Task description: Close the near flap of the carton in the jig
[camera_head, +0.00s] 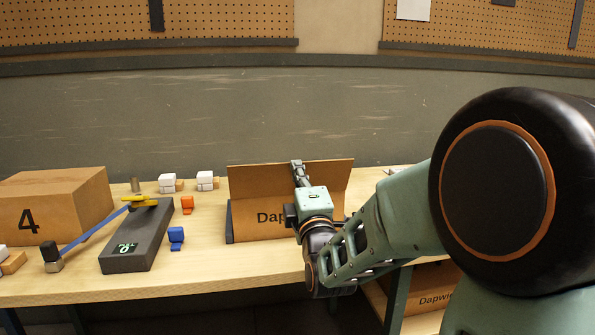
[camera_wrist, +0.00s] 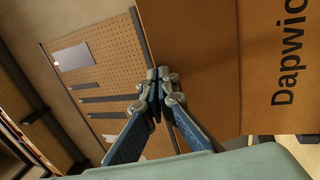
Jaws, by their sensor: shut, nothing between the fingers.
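The brown carton (camera_head: 246,222) stands on the bench, its printed face toward me and partly hidden by my arm. A raised cardboard flap (camera_head: 330,175) stands above that face; I cannot tell for sure whether it is the near or far one. In the wrist view the flap (camera_wrist: 195,50) lies beside the printed face (camera_wrist: 265,100). The dark jig (camera_head: 229,222) shows as a thin strip at the carton's left. My gripper (camera_head: 296,163) is shut and empty at the flap's top edge. In the wrist view its fingertips (camera_wrist: 160,75) overlap that edge; contact is unclear.
A closed carton marked 4 (camera_head: 60,205) stands at the left. A dark block (camera_head: 138,240) with a yellow piece and blue strip lies between. Orange (camera_head: 187,204) and blue (camera_head: 176,238) clips and small white boxes (camera_head: 206,180) are nearby. Bench is clear before the carton.

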